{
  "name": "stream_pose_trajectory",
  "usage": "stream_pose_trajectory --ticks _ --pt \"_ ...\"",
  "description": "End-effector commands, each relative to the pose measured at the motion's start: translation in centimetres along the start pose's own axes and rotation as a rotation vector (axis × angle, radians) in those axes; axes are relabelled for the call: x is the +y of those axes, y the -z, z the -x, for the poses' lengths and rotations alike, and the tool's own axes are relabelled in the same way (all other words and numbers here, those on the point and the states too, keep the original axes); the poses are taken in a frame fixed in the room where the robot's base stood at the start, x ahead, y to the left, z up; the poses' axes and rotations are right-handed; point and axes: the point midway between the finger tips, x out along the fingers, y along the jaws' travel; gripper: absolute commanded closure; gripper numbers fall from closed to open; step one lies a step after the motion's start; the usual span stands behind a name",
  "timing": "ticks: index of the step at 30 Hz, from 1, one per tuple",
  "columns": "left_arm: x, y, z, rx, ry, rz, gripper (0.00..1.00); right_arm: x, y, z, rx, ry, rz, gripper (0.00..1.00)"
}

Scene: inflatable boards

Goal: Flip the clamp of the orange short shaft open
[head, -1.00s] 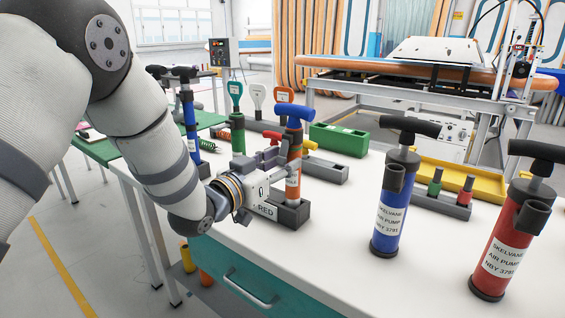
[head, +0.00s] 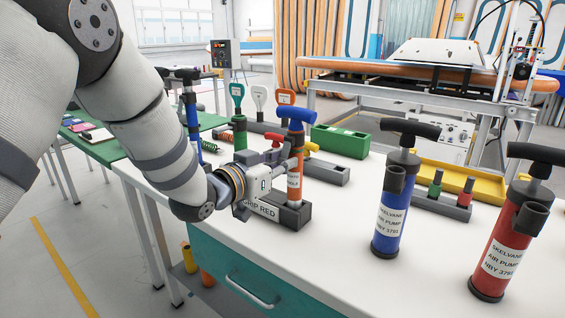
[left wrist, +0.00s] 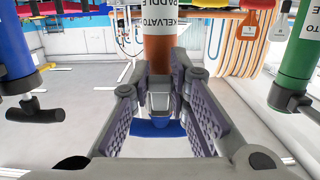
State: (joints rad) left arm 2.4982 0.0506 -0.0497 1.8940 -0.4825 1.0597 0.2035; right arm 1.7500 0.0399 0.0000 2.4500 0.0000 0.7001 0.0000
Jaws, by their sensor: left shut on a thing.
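The orange short shaft (head: 294,183) stands upright in a dark grey block (head: 291,213) labelled "GRIP RED", with a blue T-handle (head: 294,116) on top. My left gripper (head: 279,163) reaches it from the left at upper shaft height. In the left wrist view, which looks upside down, the orange shaft (left wrist: 160,52) is straight ahead and the blue handle (left wrist: 157,129) is below. The grey clamp (left wrist: 160,98) sits between my two purple-padded fingers, and the left gripper is shut on it. The fingers partly hide the clamp, so its exact angle is unclear. My right gripper is out of view.
A blue air pump (head: 391,212) and a red air pump (head: 501,245) stand to the right on the white table (head: 345,255). Behind are a grey block (head: 325,171), a green block (head: 340,140) and several paddle handles. The front middle of the table is clear.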

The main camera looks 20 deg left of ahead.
Motion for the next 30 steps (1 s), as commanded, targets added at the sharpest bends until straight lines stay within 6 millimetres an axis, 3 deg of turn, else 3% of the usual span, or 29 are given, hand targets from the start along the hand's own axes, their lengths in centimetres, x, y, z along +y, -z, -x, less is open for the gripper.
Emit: stream_pose_trajectory --ticks 9,30 --pt "0.0 1.0 1.2 -0.266 0.001 0.000 1.00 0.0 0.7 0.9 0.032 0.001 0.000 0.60" --pt "0.0 2.7 2.5 -0.900 -0.001 0.001 1.00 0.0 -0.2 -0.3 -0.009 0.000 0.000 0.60"
